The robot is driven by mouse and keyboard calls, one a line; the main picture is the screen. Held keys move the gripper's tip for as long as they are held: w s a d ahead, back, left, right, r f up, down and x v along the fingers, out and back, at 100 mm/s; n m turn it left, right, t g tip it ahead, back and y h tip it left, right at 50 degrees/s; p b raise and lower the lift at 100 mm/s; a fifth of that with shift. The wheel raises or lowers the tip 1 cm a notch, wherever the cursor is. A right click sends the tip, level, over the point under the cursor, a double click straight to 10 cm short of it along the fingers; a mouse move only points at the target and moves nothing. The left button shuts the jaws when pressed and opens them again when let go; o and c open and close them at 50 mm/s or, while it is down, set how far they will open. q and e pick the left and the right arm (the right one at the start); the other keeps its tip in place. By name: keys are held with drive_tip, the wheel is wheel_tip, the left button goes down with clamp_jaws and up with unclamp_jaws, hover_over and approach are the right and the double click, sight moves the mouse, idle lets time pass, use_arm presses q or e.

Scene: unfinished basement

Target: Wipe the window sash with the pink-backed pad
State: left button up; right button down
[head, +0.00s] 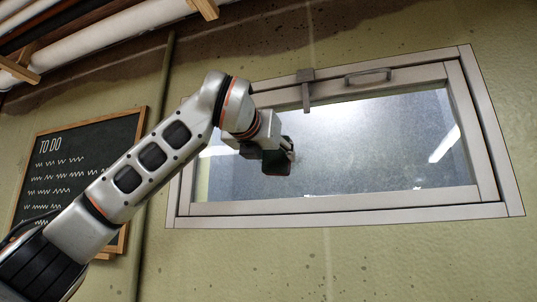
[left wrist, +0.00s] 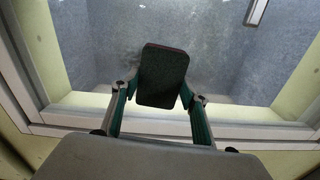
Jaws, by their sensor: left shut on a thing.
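The window sash (head: 330,199) is a pale grey frame around a dusty, cloudy pane (head: 370,150), set in the wall. It also shows in the left wrist view (left wrist: 180,128). My left gripper (head: 281,156) is in front of the left part of the pane. Its two green-sided fingers are shut on the pad (left wrist: 163,74), a dark rounded rectangle with a thin reddish edge. In the head view the pad (head: 291,158) is small and partly hidden by the gripper. I cannot tell whether it touches the pane. My right gripper is out of view.
A metal latch (head: 306,88) and a handle (head: 368,76) stick out at the window's top. A TO DO chalkboard (head: 70,165) hangs at left behind my arm. A pipe (head: 150,180) runs up the wall between them. Rolls and lumber (head: 90,35) are overhead at left.

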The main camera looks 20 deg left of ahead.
sight(302, 157)
use_arm(q)
drive_tip(key=shift+w+d, duration=0.2)
drive_tip(key=shift+d, duration=3.3)
drive_tip(key=shift+f, duration=0.1)
drive_tip(key=shift+b, duration=0.3)
drive_tip(key=shift+a, duration=0.65)
drive_tip(key=shift+a+b, duration=0.75)
drive_tip(key=shift+a, duration=1.3)
drive_tip(key=shift+s+a+b, duration=0.2)
drive_tip(key=shift+a+b, duration=0.1)
drive_tip(key=shift+a, duration=1.35)
drive_tip(key=a, duration=0.5)
drive_tip(key=shift+s, duration=0.2)
